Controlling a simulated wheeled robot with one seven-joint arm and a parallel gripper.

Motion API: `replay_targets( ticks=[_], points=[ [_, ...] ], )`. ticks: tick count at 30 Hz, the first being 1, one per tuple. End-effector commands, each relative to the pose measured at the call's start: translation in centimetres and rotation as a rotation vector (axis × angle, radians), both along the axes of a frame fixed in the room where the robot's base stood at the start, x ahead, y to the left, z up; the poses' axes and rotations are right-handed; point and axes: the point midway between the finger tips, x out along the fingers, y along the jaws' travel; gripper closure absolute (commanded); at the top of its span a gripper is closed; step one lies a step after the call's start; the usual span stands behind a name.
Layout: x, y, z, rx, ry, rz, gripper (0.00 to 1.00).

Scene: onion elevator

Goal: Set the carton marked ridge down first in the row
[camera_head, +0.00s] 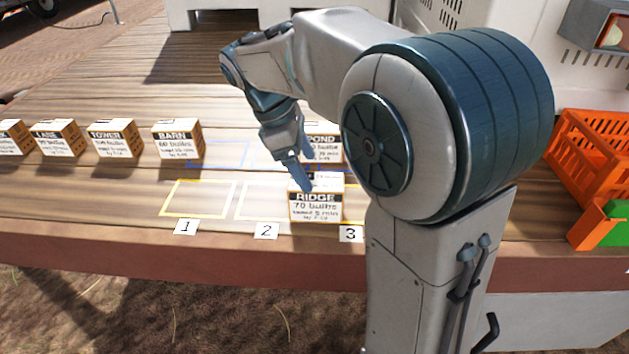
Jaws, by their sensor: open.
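The carton marked RIDGE (316,209) stands upright on the wooden table, label facing me, at the numbered row. It covers much of the outline behind card 3 (351,234). My gripper (306,172) is open, fingers pointing down at the RIDGE carton's top; I cannot tell whether they touch it. The yellow outline by card 1 (199,199), at the left end of the row, is empty. The pale outline by card 2 (260,201) looks empty where it shows.
Cartons marked BARN (178,139), TOWER (115,139) and LANE (58,139) stand at the left, with another cut off by the edge. A POND carton (322,145) stands behind RIDGE, partly hidden. A blue outline (218,155) lies behind slot 1. An orange crate (590,165) is at right.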

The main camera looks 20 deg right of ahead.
Motion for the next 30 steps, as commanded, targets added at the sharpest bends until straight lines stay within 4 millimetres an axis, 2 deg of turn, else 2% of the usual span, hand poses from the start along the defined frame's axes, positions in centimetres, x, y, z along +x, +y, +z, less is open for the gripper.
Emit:
replay_targets(
  ticks=[1, 6, 12, 17, 24, 30],
  points=[
    [0.2, 0.4, 0.9, 0.001, -0.003, 0.001, 0.24],
    [0.4, 1.2, 2.9, 0.001, -0.001, 0.001, 0.24],
    [-0.6, 0.8, 3.3, 0.02, -0.041, -0.06, 0.24],
    [-4.3, -0.8, 1.9, 0.098, -0.179, -0.292, 0.24],
    [-10.7, -2.4, -1.9, 0.261, -0.406, -0.764, 0.24],
    [-14.2, -2.9, -4.8, 0.37, -0.524, -1.075, 0.24]
  ],
)
